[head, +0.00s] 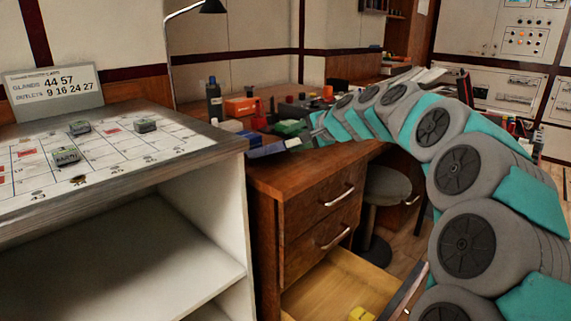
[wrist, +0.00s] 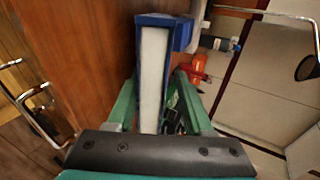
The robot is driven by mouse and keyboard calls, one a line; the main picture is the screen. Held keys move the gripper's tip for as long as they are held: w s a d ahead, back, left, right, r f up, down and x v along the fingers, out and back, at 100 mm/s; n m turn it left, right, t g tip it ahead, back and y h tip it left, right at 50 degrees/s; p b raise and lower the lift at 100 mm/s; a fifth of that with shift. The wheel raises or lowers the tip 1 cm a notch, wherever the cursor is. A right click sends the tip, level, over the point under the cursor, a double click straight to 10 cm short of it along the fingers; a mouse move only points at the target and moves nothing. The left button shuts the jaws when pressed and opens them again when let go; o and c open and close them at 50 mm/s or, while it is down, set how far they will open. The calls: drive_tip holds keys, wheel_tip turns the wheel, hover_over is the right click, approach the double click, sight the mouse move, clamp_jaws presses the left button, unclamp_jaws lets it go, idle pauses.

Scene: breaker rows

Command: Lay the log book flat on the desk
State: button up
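The blue log book (head: 270,149) shows at the desk's far left edge in the head view, just left of my gripper (head: 318,131). In the wrist view the log book (wrist: 153,75) has its white page edge facing the camera, with blue cover along its side and top. My gripper's green fingers (wrist: 155,95) are on either side of it. The left finger is against or very near the cover; a gap shows lower down by the right finger. I cannot tell whether they grip it. The wooden desk (head: 290,178) is below; the book's underside is hidden.
Small coloured items (head: 290,125), a dark bottle (head: 214,100) and an orange box (head: 241,106) crowd the desk behind the book. A drawer (head: 340,290) stands open below. A stool (head: 385,190) is beside the desk. Bare wood shows along the desk's front.

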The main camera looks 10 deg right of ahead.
drive_tip(key=p+v, duration=0.1)
drive_tip(key=v, duration=0.6)
drive_tip(key=shift+s, duration=0.2)
drive_tip(key=shift+d+r, duration=0.15)
drive_tip(key=shift+r, duration=0.05)
